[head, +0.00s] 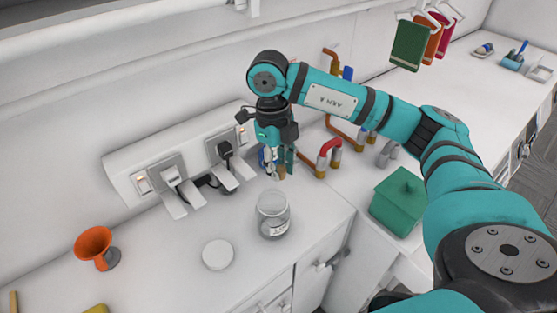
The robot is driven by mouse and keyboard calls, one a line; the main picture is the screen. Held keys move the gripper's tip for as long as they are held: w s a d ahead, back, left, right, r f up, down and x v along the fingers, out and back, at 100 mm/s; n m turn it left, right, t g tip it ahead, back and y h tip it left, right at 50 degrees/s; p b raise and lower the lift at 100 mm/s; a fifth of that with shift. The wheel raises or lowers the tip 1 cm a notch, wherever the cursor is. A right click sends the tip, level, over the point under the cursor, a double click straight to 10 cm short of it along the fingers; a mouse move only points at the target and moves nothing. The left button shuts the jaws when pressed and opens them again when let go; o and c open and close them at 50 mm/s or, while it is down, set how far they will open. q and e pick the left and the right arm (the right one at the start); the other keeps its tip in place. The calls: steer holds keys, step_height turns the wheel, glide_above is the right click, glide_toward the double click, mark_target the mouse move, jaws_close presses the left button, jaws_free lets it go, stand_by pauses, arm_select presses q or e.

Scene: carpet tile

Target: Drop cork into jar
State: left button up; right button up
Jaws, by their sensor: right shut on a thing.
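A clear glass jar (273,214) stands upright and open-topped near the front edge of the white counter. My right gripper (279,168) points down just behind the jar, a little above and to the right of it in the picture. It is shut on the cork (281,172), a small brown piece mostly hidden between the fingers. Whether the cork touches the counter is hard to tell. My left gripper is not in view.
A round white lid (217,254) lies left of the jar. An orange funnel (94,245) is farther left. A socket strip with plugs (180,165) runs along the wall. Copper pipes (328,157) and a green house-shaped box (398,202) are to the right.

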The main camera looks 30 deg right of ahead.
mark_target(278, 167)
steer(key=f, duration=0.1)
steer(key=f+b, duration=0.1)
steer(key=shift+w+f, duration=0.2)
steer(key=shift+f, duration=0.45)
steer(key=o, duration=0.8)
steer(key=shift+r, duration=0.15)
steer(key=r, duration=0.4)
steer(key=w+r, duration=0.1)
steer(key=r, duration=0.2)
steer(key=shift+a, duration=0.1)
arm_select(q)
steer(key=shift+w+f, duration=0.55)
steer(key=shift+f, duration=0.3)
arm_select(e)
steer(key=shift+s, duration=0.1)
